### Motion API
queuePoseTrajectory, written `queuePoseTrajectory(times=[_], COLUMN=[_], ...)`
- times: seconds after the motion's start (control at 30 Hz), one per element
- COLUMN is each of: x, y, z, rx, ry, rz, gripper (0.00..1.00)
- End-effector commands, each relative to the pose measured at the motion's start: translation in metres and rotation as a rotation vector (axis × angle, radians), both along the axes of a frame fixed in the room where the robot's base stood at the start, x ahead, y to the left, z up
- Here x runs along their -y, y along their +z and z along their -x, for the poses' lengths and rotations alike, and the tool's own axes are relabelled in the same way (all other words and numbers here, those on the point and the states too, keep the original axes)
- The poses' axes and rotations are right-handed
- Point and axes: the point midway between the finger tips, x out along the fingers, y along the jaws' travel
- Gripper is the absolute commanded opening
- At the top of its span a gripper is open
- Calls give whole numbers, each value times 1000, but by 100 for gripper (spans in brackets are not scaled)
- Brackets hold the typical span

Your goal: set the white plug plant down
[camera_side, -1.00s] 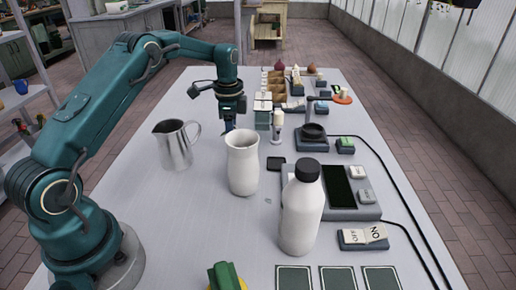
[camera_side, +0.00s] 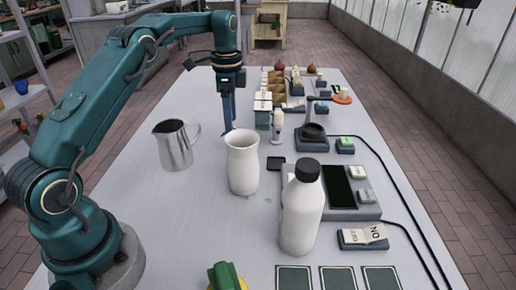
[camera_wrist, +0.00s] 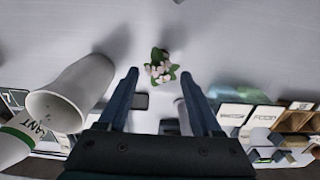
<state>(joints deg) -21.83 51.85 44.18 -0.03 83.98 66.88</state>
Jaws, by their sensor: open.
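The white plug plant, with pale blossoms and green leaves (camera_wrist: 160,68), is on the grey table in the wrist view, seen from above just beyond my fingertips. Its plug is hidden under the leaves. I cannot make out the plant in the side view, where the white vase (camera_side: 243,165) stands in front of that area. My gripper (camera_side: 228,128) points down above the table behind the vase. Its two fingers are apart with nothing gripped between them, and they also show in the wrist view (camera_wrist: 158,74).
A metal pitcher (camera_side: 176,146) stands left of the vase. A white bottle with a black cap (camera_side: 302,215) stands in front right. A scale with a dark screen (camera_side: 340,188), switches and several small goods line the right side. The left of the table is mostly clear.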

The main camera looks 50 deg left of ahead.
Motion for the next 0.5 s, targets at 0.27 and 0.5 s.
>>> queuePoseTrajectory(times=[0.27,0.5], x=[9,49], y=[25,76], z=[3,30], rx=[22,124], ry=[31,189], rz=[-8,-24], gripper=[66,66])
